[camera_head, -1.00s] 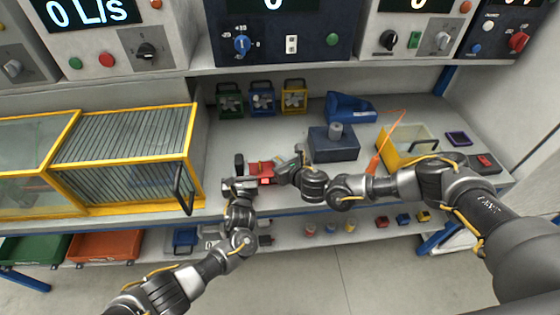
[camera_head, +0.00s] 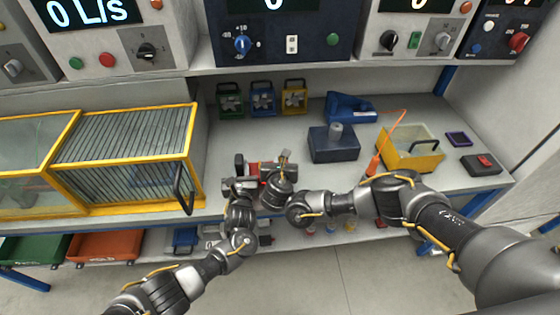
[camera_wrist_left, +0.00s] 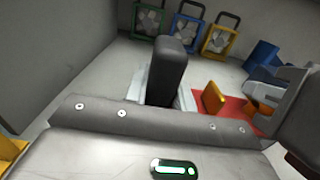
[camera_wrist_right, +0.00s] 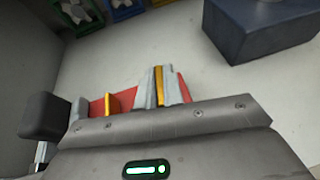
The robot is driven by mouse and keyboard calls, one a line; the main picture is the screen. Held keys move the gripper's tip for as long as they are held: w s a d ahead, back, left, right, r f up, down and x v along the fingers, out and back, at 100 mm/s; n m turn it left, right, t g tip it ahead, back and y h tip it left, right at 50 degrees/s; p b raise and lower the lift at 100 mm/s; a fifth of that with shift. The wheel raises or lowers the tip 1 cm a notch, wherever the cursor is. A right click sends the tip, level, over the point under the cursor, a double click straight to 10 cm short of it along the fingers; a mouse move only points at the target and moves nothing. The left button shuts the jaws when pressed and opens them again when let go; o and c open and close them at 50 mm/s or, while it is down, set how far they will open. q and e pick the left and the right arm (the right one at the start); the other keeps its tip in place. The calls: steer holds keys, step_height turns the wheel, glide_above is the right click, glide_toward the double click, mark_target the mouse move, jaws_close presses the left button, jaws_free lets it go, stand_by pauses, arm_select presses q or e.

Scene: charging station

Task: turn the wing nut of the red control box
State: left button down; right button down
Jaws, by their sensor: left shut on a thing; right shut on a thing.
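The red control box (camera_head: 262,168) lies on the bench, partly hidden by my grippers; it also shows in the left wrist view (camera_wrist_left: 238,112). A black upright block (camera_head: 239,160) stands at its left end. My left gripper (camera_wrist_left: 166,94) is shut around this block. My right gripper (camera_wrist_right: 160,88) is shut on a thin yellow tab (camera_wrist_right: 159,80) at the box's right part, apparently the wing nut. A second yellow tab (camera_wrist_right: 109,101) stands free on the red body between the two grippers.
Three small fan units (camera_head: 262,100) stand behind. A dark blue block with a grey knob (camera_head: 334,144) is close to the right, with a yellow bin (camera_head: 412,160) beyond. A yellow-framed glass case (camera_head: 125,150) flanks the left. Bench is clear behind the box.

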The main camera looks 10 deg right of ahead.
steer(key=shift+h, duration=0.3)
steer(key=c, duration=1.5)
jaws_free()
steer(key=shift+s+a+r, duration=0.2)
steer(key=shift+s+r, duration=0.05)
steer(key=shift+s, duration=0.15)
steer(key=shift+v, duration=5.55)
steer(key=shift+d, duration=0.15)
